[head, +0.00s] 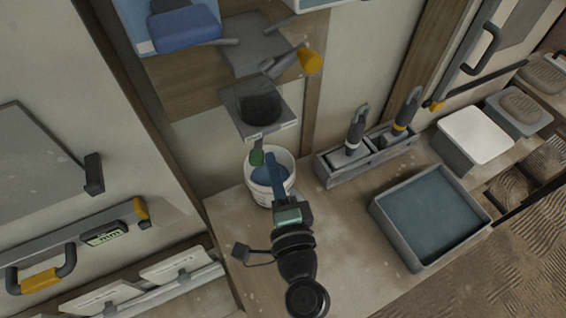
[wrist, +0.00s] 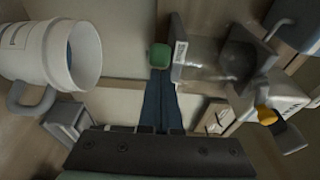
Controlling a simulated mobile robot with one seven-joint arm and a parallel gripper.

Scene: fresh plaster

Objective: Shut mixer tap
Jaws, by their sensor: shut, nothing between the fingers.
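The tap's green handle (head: 257,155) shows in the head view at the front of the grey mixer (head: 283,118), above the white bucket (head: 252,190). In the wrist view the green handle (wrist: 160,57) lies just beyond my fingertips, between the bucket (wrist: 86,55) and the mixer (wrist: 196,62). My gripper (head: 271,158) has its blue fingers together with nothing between them; they also show in the wrist view (wrist: 161,75). The fingertips are close beside the handle; I cannot tell if they touch. The tap's spout is not clearly visible.
A grey holder (head: 340,172) with two dark-handled tools stands right of the bucket. A blue-lined tray (head: 398,228) lies at the bench's front right. A yellow-ended grey tool (head: 310,61) is above the mixer. Bare bench (head: 355,262) shows beside my arm.

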